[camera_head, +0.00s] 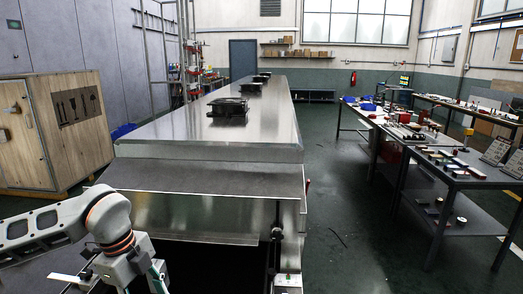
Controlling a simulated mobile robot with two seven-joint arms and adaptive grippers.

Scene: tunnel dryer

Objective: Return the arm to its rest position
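My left arm (62,223) comes in from the left at the lower left, in front of the near end of the long steel tunnel dryer (222,118). It is a light grey arm with orange rings at the wrist. My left gripper (130,270) points down at the bottom edge, beside the dryer's dark front opening (212,268). Its fingertips are cut off by the frame, so I cannot tell whether it is open or shut, or whether it holds anything. My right arm and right gripper are not in view.
A wooden crate (70,130) stands at the left. Dark tables (440,172) with tools and small parts stand at the right. A small white box (288,282) is at the bottom, right of the opening.

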